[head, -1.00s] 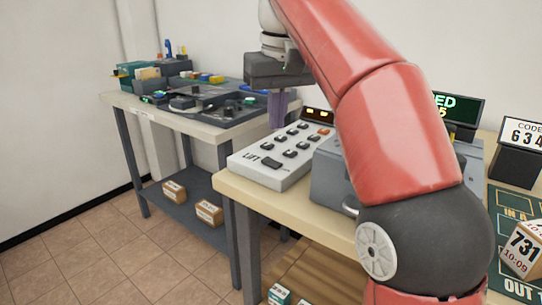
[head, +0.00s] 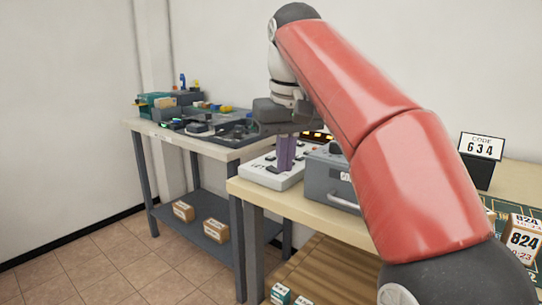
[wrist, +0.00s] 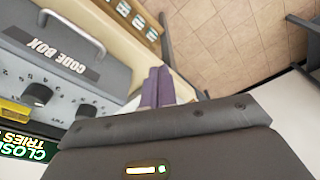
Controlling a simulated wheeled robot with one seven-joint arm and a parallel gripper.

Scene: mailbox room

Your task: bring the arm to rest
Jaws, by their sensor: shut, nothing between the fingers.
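My red arm (head: 345,85) reaches in from the lower right of the head view and bends down at its far end. My gripper (head: 286,168) points downward with its purple fingers together and nothing between them. In the head view it hangs in front of the white keypad box (head: 262,172), left of the grey code box (head: 330,178). In the wrist view the shut fingers (wrist: 158,84) show beside the grey code box (wrist: 60,50), over the table edge. I cannot tell the exact height of the fingertips above the table.
A second table (head: 185,140) with trays and tools stands at the back left. Small brown boxes (head: 216,230) lie on its lower shelf. Tiled floor (head: 100,260) is free at left.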

